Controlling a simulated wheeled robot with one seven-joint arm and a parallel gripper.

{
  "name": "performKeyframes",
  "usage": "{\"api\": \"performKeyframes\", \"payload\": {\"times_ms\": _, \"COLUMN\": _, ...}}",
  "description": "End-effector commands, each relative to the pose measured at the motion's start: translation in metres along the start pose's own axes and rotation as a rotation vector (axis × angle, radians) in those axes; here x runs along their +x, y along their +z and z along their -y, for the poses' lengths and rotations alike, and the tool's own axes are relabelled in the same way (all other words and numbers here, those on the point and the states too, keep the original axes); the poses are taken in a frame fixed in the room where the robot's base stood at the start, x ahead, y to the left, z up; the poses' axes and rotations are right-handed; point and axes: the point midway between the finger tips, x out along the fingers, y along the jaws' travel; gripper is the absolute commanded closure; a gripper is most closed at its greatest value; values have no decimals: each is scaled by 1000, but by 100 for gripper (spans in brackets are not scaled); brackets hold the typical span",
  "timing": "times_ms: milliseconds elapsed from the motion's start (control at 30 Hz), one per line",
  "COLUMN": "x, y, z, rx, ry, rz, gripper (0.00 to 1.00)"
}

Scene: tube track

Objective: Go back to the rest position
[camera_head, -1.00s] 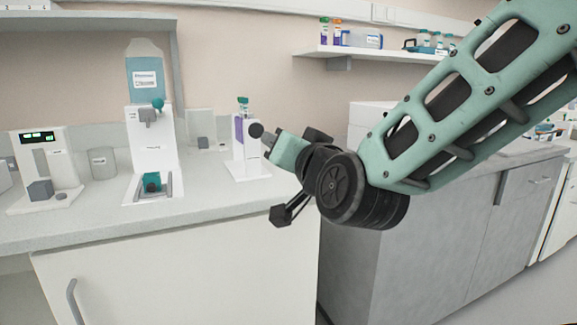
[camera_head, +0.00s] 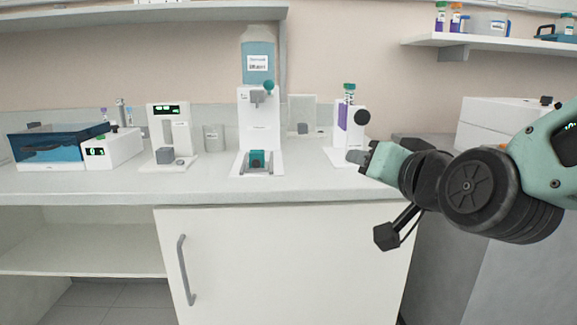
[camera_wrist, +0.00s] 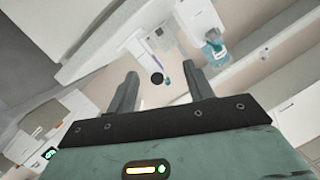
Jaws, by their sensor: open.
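My gripper (camera_wrist: 162,90) is open and empty in the wrist view, its two fingers apart with nothing between them but the distant bench scene. In the head view my gripper (camera_head: 360,158) is at the right, in front of the bench's edge, seen from the side. Behind it stands a white and purple device (camera_head: 347,128) with a black knob and a small tube with a green cap on top. The device also shows in the wrist view (camera_wrist: 143,55), beyond the fingers.
A dispenser with a blue bottle (camera_head: 258,62) stands on the white counter (camera_head: 215,186). Left of it are a small instrument (camera_head: 164,135), a grey cup (camera_head: 214,138) and a blue water bath (camera_head: 52,145). A wall shelf (camera_head: 480,42) hangs at upper right.

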Motion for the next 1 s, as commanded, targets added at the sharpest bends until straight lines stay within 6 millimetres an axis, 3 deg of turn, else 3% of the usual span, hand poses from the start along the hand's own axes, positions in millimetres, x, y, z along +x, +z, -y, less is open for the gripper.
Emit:
{"api": "performKeyframes", "payload": {"times_ms": 100, "x": -11, "y": 69, "z": 16, "rx": -116, "ry": -58, "rz": 292, "gripper": 48}}
{"api": "performKeyframes", "payload": {"times_ms": 167, "x": -24, "y": 104, "z": 19, "rx": -188, "ry": -83, "rz": 450, "gripper": 48}}
{"api": "performKeyframes", "payload": {"times_ms": 300, "x": -67, "y": 169, "z": 12, "rx": -363, "ry": -115, "rz": 786, "gripper": 48}}
{"api": "performKeyframes", "payload": {"times_ms": 500, "x": -127, "y": 215, "z": -14, "rx": -579, "ry": -115, "rz": 1138, "gripper": 48}}
{"api": "performKeyframes", "payload": {"times_ms": 700, "x": -178, "y": 228, "z": -44, "rx": -767, "ry": -83, "rz": 1405, "gripper": 48}}
{"api": "performKeyframes", "payload": {"times_ms": 1000, "x": -191, "y": 164, "z": -13, "rx": -762, "ry": -80, "rz": 1403, "gripper": 48}}
